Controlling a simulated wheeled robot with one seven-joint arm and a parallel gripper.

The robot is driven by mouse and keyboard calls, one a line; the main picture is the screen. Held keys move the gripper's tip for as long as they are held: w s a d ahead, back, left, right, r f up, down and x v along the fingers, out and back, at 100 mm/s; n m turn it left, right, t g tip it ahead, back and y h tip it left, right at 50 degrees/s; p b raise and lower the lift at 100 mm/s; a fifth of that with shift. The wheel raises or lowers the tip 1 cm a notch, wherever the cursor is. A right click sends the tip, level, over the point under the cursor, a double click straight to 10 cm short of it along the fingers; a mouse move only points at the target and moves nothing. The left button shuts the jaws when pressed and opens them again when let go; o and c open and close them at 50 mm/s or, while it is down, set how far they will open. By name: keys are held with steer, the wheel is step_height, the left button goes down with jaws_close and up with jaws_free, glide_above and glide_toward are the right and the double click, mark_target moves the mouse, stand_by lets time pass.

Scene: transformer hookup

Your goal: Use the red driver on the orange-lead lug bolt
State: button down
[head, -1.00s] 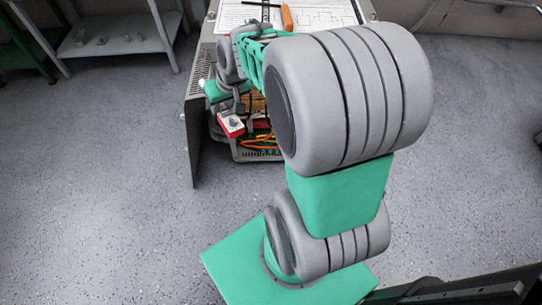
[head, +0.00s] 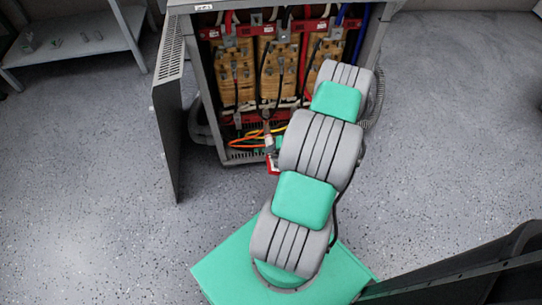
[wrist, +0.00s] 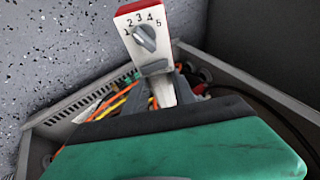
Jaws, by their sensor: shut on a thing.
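The red driver (head: 273,166) has a red end and a white face with a dial numbered 1 to 5. It shows large at the top of the wrist view (wrist: 143,38). My gripper (wrist: 163,88) is shut on it. In the head view my arm mostly hides the gripper, low in front of the open cabinet. The orange lead (head: 243,146) lies with a yellow lead on the cabinet floor, just left of the driver. Orange also shows behind the driver in the wrist view. I cannot make out the orange lead's lug bolt; the driver's tip is hidden.
The open cabinet (head: 186,70) holds several tan coils (head: 277,72), red bars and dark cables. Its perforated door (head: 168,110) stands open at the left. A grey shelf (head: 75,48) with small parts stands at the far left. The floor around is clear.

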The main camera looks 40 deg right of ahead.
steer(key=shift+s+d+f, duration=0.15)
steer(key=shift+d+f, duration=0.05)
steer(key=shift+f, duration=0.75)
steer(key=shift+s+a, duration=0.1)
steer(key=shift+a, duration=0.05)
steer(key=shift+w+d+f+b, duration=0.1)
steer(key=shift+w+d+b, duration=0.35)
steer(key=shift+w+b, duration=0.15)
steer(key=shift+w+d+r+b, duration=0.1)
steer(key=shift+w+d+b, duration=0.45)
steer(key=shift+w, duration=0.25)
steer(key=shift+w+d+r+b, duration=0.1)
steer(key=shift+w+d+b, duration=0.45)
steer(key=shift+w, duration=0.25)
